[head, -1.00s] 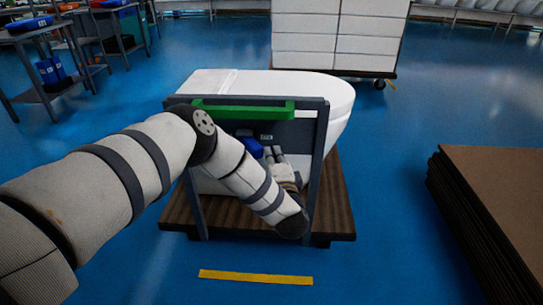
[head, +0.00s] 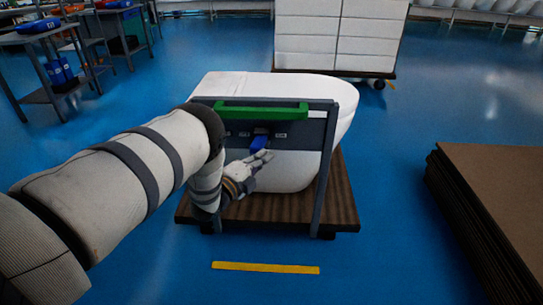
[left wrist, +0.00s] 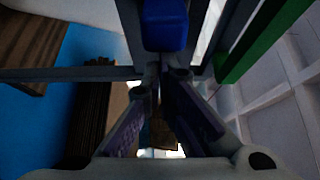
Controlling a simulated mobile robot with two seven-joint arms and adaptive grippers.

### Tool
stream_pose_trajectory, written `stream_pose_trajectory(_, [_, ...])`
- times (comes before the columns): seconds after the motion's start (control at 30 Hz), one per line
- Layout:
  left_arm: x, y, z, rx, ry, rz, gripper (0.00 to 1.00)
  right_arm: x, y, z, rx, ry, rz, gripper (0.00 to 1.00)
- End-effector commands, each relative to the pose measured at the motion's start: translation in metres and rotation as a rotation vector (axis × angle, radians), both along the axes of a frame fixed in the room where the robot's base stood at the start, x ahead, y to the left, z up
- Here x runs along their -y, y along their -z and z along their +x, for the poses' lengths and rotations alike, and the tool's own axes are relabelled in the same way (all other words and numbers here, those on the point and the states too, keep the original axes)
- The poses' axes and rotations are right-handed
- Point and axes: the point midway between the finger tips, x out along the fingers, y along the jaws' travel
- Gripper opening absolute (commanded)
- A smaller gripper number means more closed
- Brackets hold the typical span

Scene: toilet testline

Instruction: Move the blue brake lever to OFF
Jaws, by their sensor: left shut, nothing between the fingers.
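The blue brake lever (head: 259,143) sticks out of the grey panel (head: 310,135) of the cart, below its green handle bar (head: 262,112) and between two small white labels. The label text is too small to read. My left gripper (head: 266,156) is at the panel, just below and slightly right of the lever. In the left wrist view the lever (left wrist: 165,25) is a blue block beyond the fingertips of my left gripper (left wrist: 160,85). The fingers are shut with nothing held. I cannot tell whether they touch the lever. My right gripper is out of view.
A white toilet body (head: 345,100) rests on the brown-based cart (head: 340,210). Stacked brown boards (head: 490,190) stand at the right, and a cart of white boxes (head: 335,35) behind. A yellow floor strip (head: 265,268) lies in front.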

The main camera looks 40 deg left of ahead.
Motion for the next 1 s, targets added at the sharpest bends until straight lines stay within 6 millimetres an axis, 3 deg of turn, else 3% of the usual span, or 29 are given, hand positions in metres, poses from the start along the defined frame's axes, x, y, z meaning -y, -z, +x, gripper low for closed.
stream_pose_trajectory(0.2, [-0.016,0.004,-0.011,-0.004,0.177,0.003,0.00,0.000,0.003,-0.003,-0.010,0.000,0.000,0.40])
stream_pose_trajectory(1.0, [-0.041,0.001,-0.019,0.001,0.167,0.001,0.00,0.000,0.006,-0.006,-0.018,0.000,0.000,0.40])
